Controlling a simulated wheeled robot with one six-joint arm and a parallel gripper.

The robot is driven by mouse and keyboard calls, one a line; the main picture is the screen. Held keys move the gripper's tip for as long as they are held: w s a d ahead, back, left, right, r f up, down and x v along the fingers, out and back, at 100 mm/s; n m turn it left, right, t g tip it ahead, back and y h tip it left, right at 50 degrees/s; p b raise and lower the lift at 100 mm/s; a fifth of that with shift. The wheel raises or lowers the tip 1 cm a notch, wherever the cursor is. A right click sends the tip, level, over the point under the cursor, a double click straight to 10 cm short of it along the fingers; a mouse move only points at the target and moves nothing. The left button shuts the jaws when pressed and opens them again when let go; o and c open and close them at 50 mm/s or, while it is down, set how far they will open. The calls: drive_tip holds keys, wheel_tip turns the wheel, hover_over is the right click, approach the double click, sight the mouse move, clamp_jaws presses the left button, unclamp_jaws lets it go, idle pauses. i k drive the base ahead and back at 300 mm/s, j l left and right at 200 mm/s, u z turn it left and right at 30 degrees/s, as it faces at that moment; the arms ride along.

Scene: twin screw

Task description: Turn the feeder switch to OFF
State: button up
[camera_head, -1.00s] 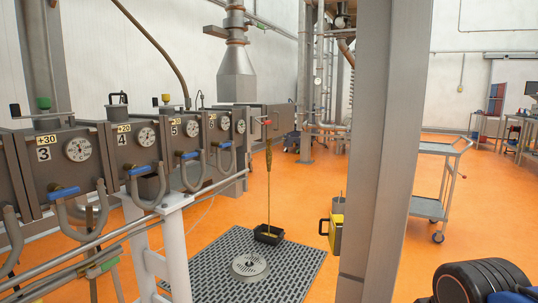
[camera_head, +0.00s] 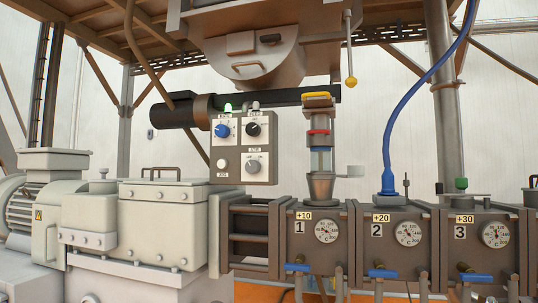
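A grey control panel (camera_head: 228,167) hangs below the black horizontal tube, left of the middle of the head view. A small white round button or lamp (camera_head: 221,163) is at lower left. A green lamp (camera_head: 228,108) glows above the blue knob. The labels are too small to read surely, so I cannot tell which knob is the feeder switch or its position. My gripper is not in view.
Below and right stand barrel blocks with gauges, numbered 1 (camera_head: 304,249), 2 (camera_head: 382,251) and 3 (camera_head: 469,255), with blue-handled pipes in front. A glass feed column (camera_head: 320,158) rises above block 1. A pale gearbox (camera_head: 165,225) and motor (camera_head: 48,200) stand at left.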

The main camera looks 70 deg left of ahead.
sight(253, 129)
drive_tip(key=u, duration=2.55)
